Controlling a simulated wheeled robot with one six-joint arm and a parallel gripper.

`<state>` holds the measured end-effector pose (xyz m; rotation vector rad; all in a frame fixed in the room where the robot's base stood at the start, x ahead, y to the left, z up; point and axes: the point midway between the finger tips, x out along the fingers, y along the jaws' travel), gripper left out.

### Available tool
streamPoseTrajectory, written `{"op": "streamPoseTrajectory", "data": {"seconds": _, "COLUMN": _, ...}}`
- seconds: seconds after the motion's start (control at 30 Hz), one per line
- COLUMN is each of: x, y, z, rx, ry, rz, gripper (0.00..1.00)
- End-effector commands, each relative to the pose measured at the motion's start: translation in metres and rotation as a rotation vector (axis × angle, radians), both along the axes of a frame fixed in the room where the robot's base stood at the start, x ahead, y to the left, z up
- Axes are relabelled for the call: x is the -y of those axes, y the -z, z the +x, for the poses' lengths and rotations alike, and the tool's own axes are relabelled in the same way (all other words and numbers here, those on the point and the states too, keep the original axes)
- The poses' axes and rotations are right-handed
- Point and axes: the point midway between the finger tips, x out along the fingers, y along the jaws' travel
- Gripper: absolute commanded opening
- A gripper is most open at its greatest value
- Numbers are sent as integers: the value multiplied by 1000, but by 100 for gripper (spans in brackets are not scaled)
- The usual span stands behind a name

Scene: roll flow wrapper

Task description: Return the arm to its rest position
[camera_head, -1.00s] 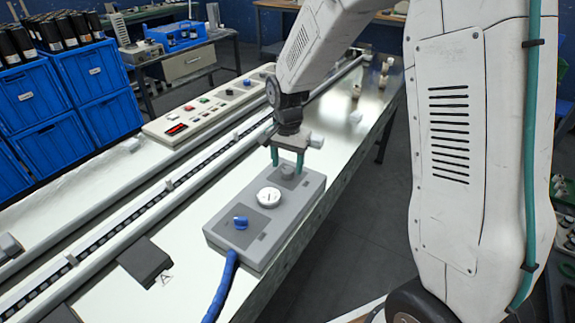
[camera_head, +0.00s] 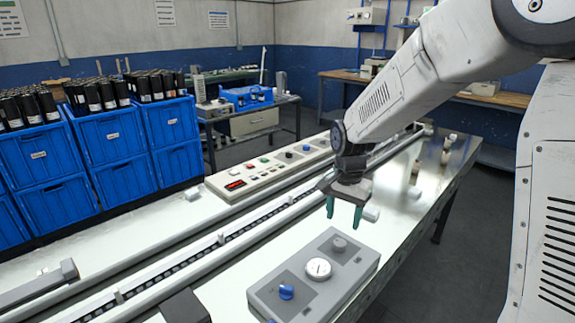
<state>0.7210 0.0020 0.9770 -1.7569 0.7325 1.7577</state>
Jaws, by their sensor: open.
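My gripper (camera_head: 344,211) hangs from my white arm in the middle of the head view. Its two green fingers point down, spread apart, with nothing between them. It is above and behind the grey control box (camera_head: 361,273), clear of it. The box lies on the pale worktable and carries a blue knob (camera_head: 286,291), a round white dial (camera_head: 318,268) and a grey knob (camera_head: 339,244).
A conveyor track (camera_head: 222,240) runs along the table on the left. Behind it is a panel (camera_head: 243,178) with buttons and a red display. Stacked blue crates (camera_head: 110,148) stand at the left. Small pale pieces (camera_head: 447,145) stand at the table's far end.

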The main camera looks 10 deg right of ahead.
Motion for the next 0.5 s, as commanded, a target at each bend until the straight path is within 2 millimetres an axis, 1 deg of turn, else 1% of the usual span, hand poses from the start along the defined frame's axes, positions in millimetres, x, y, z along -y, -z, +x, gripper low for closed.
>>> {"op": "streamPoseTrajectory", "data": {"seconds": 0.07, "x": 0, "y": 1, "z": -4, "rx": -16, "ry": -52, "rz": -1, "gripper": 55}}
{"op": "streamPoseTrajectory", "data": {"seconds": 0.17, "x": 2, "y": 7, "z": -27, "rx": -85, "ry": -173, "rz": 2, "gripper": 55}}
{"op": "streamPoseTrajectory", "data": {"seconds": 0.2, "x": 3, "y": 2, "z": -42, "rx": -105, "ry": -235, "rz": 6, "gripper": 55}}
{"op": "streamPoseTrajectory", "data": {"seconds": 0.3, "x": 7, "y": -15, "z": -75, "rx": -131, "ry": -354, "rz": 15, "gripper": 55}}
{"op": "streamPoseTrajectory", "data": {"seconds": 0.47, "x": 13, "y": -44, "z": -124, "rx": -139, "ry": -505, "rz": 27, "gripper": 55}}
{"op": "streamPoseTrajectory", "data": {"seconds": 0.5, "x": 15, "y": -52, "z": -137, "rx": -136, "ry": -542, "rz": 30, "gripper": 55}}
